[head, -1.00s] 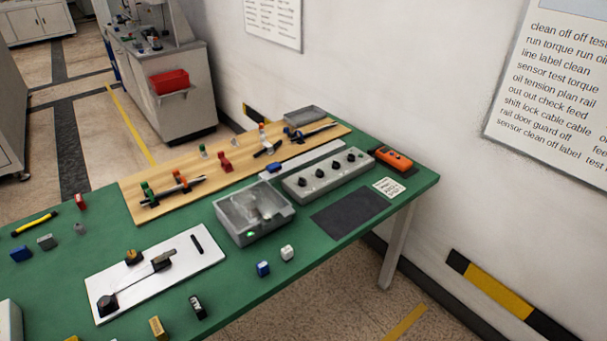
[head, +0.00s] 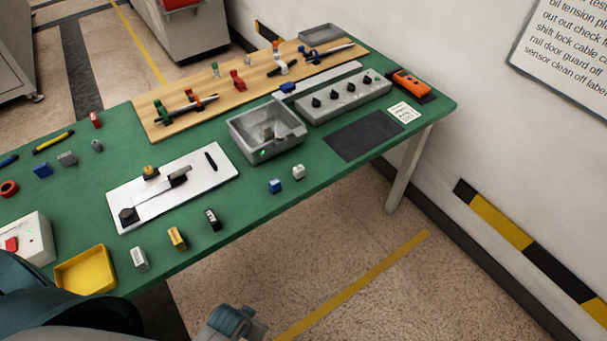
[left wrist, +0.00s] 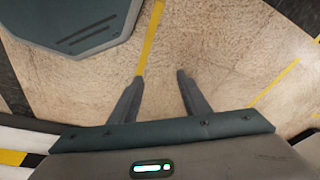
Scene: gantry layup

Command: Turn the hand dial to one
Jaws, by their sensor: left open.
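A grey control box (head: 345,98) with a row of several black knobs stands at the back right of the green table in the head view. A white plate (head: 200,190) nearer the front carries a brass-coloured knob (head: 151,172), a metal lever arm and a black slot. I cannot tell which of these is the hand dial, and no scale marks are readable. My left gripper (left wrist: 160,82) is open and empty in the left wrist view, over bare floor and away from the table things. My right gripper is not clearly seen.
A grey open bin (head: 240,137) stands mid-table beside a dark mat (head: 364,136). A wooden board (head: 170,115) with clamps lies behind. A yellow tray (head: 85,270) and small blocks line the front edge.

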